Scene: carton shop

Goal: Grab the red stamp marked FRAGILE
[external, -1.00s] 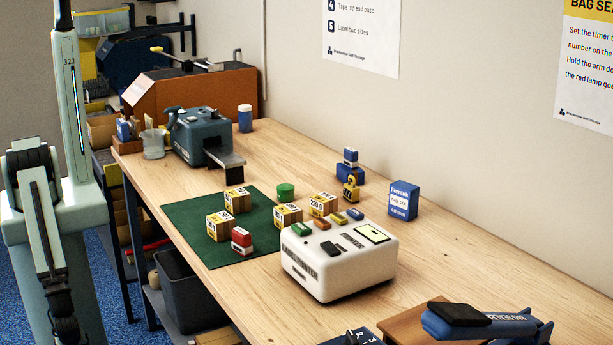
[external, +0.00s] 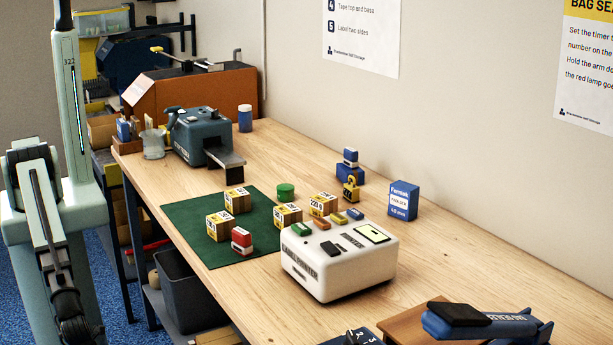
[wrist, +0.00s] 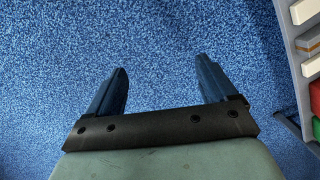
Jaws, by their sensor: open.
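A small red and white stamp (external: 241,241) stands on the front part of the green mat (external: 262,253) in the external view, beside a yellow and white block (external: 218,227). Its lettering is too small to read. In the wrist view my gripper (wrist: 162,80) is open and empty, its two blue-grey fingers wide apart over blue carpet. In the external view my arm hangs down at the left, away from the table, and the gripper's fingers are not clear there.
A white machine (external: 338,270) stands right of the mat. More yellow blocks (external: 237,200) and a green round item (external: 285,190) are around the mat. A grey bin (external: 190,295) is below the table edge. A shelf edge (wrist: 290,60) shows in the wrist view.

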